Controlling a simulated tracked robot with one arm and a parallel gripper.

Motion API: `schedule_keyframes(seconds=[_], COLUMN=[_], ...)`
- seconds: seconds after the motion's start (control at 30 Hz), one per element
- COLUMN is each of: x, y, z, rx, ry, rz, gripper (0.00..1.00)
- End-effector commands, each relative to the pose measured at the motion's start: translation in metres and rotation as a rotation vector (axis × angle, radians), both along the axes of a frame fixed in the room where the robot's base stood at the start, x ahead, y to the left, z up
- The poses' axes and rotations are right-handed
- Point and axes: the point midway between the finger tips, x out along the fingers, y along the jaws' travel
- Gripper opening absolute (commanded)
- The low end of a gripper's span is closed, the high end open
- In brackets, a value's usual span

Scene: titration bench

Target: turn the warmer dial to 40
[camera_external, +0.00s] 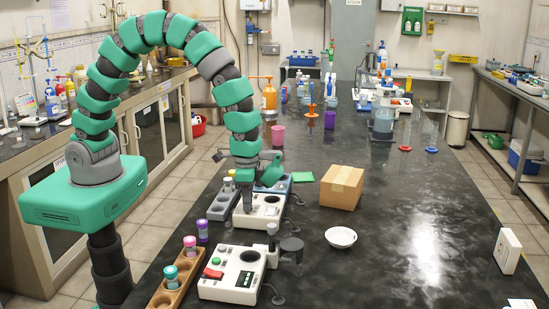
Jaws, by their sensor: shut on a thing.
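A white bench device (270,211) with dark round openings, apparently the warmer, stands on the black bench in the middle left. My arm curves over from the left and comes down on it. My gripper (247,207) points down at the device's left part and is shut at what appears to be the warmer dial. The dial is hidden by the fingers, and no scale or number can be read. A second white device (226,287) with a red switch and a green button stands nearer the camera.
A wooden rack (163,299) with capped vials stands front left. A grey rack (219,205) adjoins the device's left side. A cardboard box (342,187) and a white bowl (341,237) stand to the right. The bench's right part is mostly clear.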

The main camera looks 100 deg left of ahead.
Motion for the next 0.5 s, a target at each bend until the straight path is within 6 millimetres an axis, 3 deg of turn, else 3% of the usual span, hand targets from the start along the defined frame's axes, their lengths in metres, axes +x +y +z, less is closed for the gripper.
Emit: schedule_keyframes(seconds=[0.5], x=[-0.0003], y=[-0.0003], z=[-0.0004], rx=[-0.001], ry=[0.001], rz=[-0.488], gripper=[0.01])
